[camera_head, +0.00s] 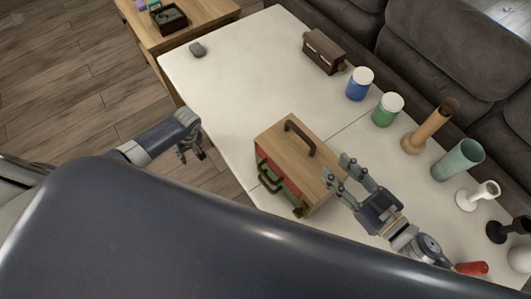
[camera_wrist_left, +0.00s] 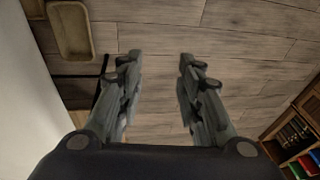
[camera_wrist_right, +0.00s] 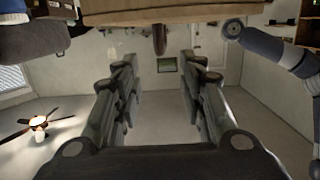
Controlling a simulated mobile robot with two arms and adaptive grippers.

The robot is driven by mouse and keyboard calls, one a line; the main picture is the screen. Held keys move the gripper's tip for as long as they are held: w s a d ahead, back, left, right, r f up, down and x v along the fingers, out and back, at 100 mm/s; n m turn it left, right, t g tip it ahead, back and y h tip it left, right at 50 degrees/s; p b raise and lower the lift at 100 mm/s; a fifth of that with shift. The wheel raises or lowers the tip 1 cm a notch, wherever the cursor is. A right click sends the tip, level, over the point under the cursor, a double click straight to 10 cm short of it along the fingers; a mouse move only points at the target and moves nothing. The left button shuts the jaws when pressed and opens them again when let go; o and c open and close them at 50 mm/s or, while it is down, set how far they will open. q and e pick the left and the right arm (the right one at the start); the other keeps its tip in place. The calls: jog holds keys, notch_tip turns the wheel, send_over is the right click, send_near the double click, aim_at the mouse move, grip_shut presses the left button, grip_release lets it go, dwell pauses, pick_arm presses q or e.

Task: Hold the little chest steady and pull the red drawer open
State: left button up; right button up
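The little chest (camera_head: 295,135) stands on the white table, with a light wood top and a dark carry handle (camera_head: 301,138). Its front faces lower left; the red drawer (camera_head: 290,186) shows above a green one, both with dark handles. The red drawer looks shut. My right gripper (camera_head: 346,171) is open and empty, close to the chest's right side; I cannot tell if it touches. In the right wrist view, the chest (camera_wrist_right: 200,14) and its carry handle (camera_wrist_right: 160,40) show ahead of the open fingers. My left gripper (camera_head: 192,152) is open and empty, beyond the table's left edge, apart from the chest.
The white table (camera_head: 225,85) is clear behind the chest. A brown box (camera_head: 324,52), a blue jar (camera_head: 359,84), a green jar (camera_head: 387,110) and several vases line its far right side by a sofa. A grey lump (camera_head: 197,49) lies near the back-left corner.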

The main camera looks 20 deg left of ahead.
aim_at(314, 147)
pick_arm(q)
jog(key=w+d+r+n+h, duration=0.1)
jog(key=w+r, duration=0.5)
jog(key=r, duration=0.4)
jog(key=w+d+r+m+h, duration=0.3)
jog(key=d+r+m, duration=0.1)
jog(key=d+r, duration=0.65)
pick_arm(e)
jog(key=shift+w+a, duration=0.1)
jog(key=shift+a, duration=0.1)
pick_arm(q)
jog(key=s+d+r+m, duration=0.3)
jog(key=s+d+m, duration=0.4)
jog(key=d, duration=0.2)
jog(key=s+d+r+m+y, duration=0.1)
jog(key=s+d+r+m, duration=0.3)
jog(key=d, duration=0.6)
jog(key=s+m, duration=0.2)
jog(key=s, duration=0.1)
jog(key=shift+m, duration=0.4)
pick_arm(e)
jog(key=x, duration=1)
jog(key=shift+w+a, duration=0.1)
jog(key=shift+w, duration=0.05)
pick_arm(q)
jog(key=shift+r, duration=0.1)
pick_arm(e)
jog(key=shift+c, duration=0.6)
